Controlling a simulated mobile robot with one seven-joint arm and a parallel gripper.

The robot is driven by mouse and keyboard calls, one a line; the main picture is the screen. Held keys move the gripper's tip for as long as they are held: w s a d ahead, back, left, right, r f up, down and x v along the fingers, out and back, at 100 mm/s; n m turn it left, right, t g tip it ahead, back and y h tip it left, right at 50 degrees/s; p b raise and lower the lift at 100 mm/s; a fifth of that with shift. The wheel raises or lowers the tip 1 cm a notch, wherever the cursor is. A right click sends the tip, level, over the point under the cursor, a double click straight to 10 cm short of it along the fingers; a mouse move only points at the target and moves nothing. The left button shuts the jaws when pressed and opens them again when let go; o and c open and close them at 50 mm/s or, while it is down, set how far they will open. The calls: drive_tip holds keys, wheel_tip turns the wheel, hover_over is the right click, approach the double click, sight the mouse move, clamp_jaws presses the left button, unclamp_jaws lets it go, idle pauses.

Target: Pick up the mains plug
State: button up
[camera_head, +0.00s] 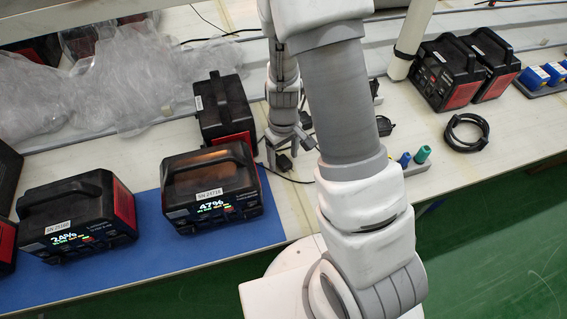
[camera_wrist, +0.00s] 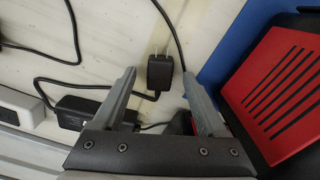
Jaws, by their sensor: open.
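The mains plug (camera_wrist: 160,72) is a small black block with two metal prongs pointing to the top of the wrist view. It lies on the pale bench, with a black cable beside it. In the head view, it appears as a small dark shape (camera_head: 284,163) at my gripper. My gripper (camera_wrist: 158,78) is open and points down at the bench. In the wrist view, the plug shows between the two fingertips, with a gap on each side. I cannot tell how far the fingertips are above it.
A power station with a red side panel (camera_wrist: 282,88) stands close to the right finger. A black adapter (camera_wrist: 76,113) with cable lies left of the gripper. Power stations (camera_head: 212,188) stand on the blue mat (camera_head: 160,262). A coiled black cable (camera_head: 467,132) lies to the right.

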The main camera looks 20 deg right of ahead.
sight(287, 161)
drive_tip(key=shift+f, duration=0.5)
clamp_jaws()
drive_tip(key=shift+r, duration=0.1)
drive_tip(key=shift+r, duration=0.55)
drive_tip(key=r, duration=0.2)
drive_tip(key=r+p, duration=0.1)
drive_tip(key=shift+s+d+r, duration=0.25)
drive_tip(key=shift+d, duration=0.1)
drive_tip(key=s+d+r, duration=0.6)
drive_tip(key=s+d, duration=0.1)
drive_tip(key=d, duration=0.1)
drive_tip(key=shift+d+r+p, duration=0.15)
drive_tip(key=shift+p, duration=0.15)
